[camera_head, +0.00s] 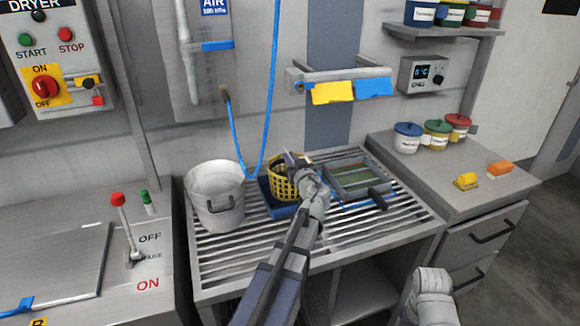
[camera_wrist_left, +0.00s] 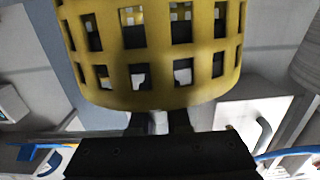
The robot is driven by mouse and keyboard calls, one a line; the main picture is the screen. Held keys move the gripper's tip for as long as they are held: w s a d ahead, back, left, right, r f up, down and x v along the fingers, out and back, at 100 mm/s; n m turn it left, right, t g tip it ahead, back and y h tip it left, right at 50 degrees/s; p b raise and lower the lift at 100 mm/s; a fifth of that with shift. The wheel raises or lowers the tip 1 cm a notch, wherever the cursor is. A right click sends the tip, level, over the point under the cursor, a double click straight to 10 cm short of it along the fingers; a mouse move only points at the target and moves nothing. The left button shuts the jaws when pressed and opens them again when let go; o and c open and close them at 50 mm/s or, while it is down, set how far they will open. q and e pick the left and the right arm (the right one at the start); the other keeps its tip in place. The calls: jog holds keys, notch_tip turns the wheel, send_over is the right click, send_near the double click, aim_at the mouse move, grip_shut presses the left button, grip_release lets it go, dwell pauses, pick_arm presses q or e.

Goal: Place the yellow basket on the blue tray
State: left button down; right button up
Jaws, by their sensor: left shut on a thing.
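The yellow basket (camera_head: 277,186) is upright at the blue tray (camera_head: 284,212), over it in the head view. I cannot tell whether its base touches the tray. My left gripper (camera_head: 302,174) is shut on the basket's near right side. In the left wrist view the basket (camera_wrist_left: 150,75) fills the upper middle, with my dark fingers (camera_wrist_left: 160,122) against its lower part. The basket and my arm hide part of the tray. My right gripper is not visible; only a grey part of my right arm shows at the lower right.
A white bucket (camera_head: 215,195) stands left of the tray on the slatted rack (camera_head: 245,262). A grey framed screen (camera_head: 358,180) with a black handle lies to the right. A blue hose (camera_head: 270,90) hangs behind the basket. Lidded pots and small blocks stand on the right counter (camera_head: 440,168).

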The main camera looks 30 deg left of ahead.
pick_arm(q)
jog(key=shift+f, duration=0.15)
jog(key=shift+f, duration=0.2)
jog(key=c, duration=0.9)
grip_release()
jog(key=shift+r, duration=0.25)
jog(key=v, duration=1.2)
jog(key=shift+p, duration=0.4)
